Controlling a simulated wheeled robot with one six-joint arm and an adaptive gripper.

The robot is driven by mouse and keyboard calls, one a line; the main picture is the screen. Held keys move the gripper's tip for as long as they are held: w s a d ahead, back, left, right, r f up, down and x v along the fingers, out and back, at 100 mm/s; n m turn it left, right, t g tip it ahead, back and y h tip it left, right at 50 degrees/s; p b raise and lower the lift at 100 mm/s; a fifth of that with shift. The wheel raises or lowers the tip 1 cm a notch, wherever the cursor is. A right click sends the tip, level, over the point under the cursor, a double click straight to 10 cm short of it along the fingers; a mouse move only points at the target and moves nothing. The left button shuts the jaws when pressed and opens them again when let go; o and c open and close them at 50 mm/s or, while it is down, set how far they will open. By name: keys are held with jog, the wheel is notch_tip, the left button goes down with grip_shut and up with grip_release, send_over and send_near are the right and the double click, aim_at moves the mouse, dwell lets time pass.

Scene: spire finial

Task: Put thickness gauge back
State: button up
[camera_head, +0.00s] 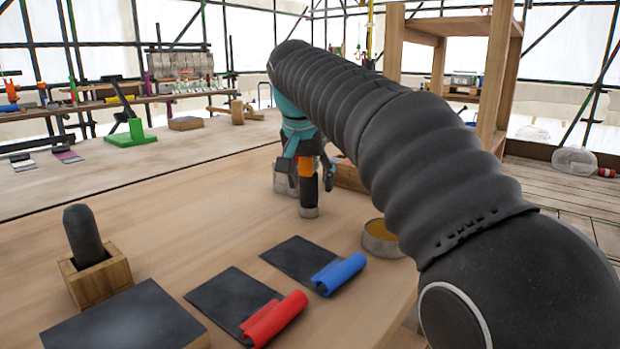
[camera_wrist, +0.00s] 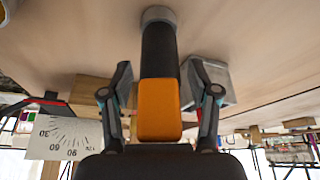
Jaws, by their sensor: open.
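An upright tool, which I take to be the thickness gauge (camera_head: 307,190), has an orange block, a black barrel and a grey round end on the wooden bench. It also shows in the wrist view (camera_wrist: 159,110), where its grey end meets the bench top. My gripper (camera_wrist: 158,75) is open, one finger on each side of the gauge, with visible gaps. In the head view my gripper (camera_head: 306,150) hangs over the gauge and partly hides its top. I cannot tell which place the gauge belongs in.
A grey metal block (camera_wrist: 215,85) stands close beside the gauge. A white scale plate (camera_wrist: 58,137) shows in the wrist view. A round tin (camera_head: 381,240), a blue roll (camera_head: 339,274), a red roll (camera_head: 274,318), dark sheets and a wooden holder (camera_head: 100,281) occupy the front bench.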

jog(key=shift+r, duration=0.1)
jog(key=p+v, duration=0.3)
jog(key=v, duration=0.9)
